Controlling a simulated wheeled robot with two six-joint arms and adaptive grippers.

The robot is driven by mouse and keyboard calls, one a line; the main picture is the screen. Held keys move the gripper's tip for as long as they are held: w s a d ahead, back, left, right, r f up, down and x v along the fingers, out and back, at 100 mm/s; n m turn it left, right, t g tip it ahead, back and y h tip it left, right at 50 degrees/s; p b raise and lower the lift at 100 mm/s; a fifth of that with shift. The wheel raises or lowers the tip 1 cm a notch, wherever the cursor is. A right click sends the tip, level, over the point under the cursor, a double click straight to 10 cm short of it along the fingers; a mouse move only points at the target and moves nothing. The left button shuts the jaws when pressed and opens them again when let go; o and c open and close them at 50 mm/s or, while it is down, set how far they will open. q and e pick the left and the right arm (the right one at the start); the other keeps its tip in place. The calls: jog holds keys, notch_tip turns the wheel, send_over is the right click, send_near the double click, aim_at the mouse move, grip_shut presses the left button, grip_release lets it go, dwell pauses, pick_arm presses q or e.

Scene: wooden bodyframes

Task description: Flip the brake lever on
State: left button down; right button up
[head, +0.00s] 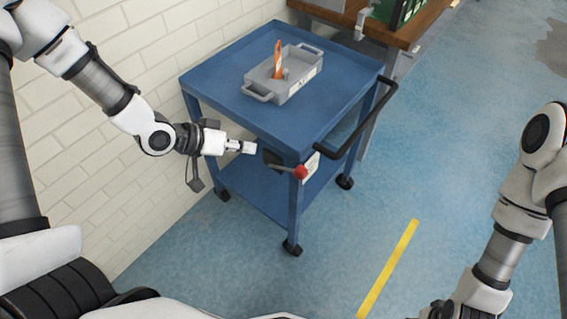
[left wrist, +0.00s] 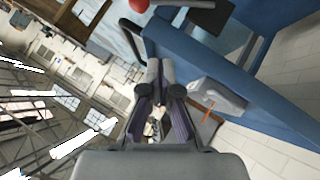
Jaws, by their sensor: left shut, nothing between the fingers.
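The brake lever (head: 286,168) is a thin bar with a red ball knob (head: 300,172) on the near side of the blue cart (head: 225,85), below its top. It sticks out toward the right from a dark plate. In the left wrist view the red knob (left wrist: 138,5) shows at the top edge, apart from the fingers. My left gripper (head: 252,148) is shut and empty, left of the lever and slightly above it in the head view. Its fingertips (left wrist: 160,68) are together in the left wrist view.
A grey tray (head: 262,93) holding an orange-handled tool (head: 278,60) sits on the cart top. A black push handle (head: 365,120) juts from the cart's right end. A brick wall (head: 140,60) stands close on the left. The floor right of the cart is clear.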

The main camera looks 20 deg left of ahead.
pick_arm(q)
send_over(286, 169)
jog(key=a, duration=0.3)
notch_tip(286, 169, down, 6)
jog(key=d+f, duration=0.1)
jog(key=s+d+f, duration=0.1)
jog(key=f, duration=0.1)
jog(key=shift+s+d+f, duration=0.1)
jog(key=shift+d+f, duration=0.15)
jog(key=shift+f, duration=0.05)
pick_arm(e)
jog(key=shift+f, duration=0.3)
pick_arm(q)
jog(key=shift+b, duration=0.3)
pick_arm(e)
jog(key=shift+d, duration=0.1)
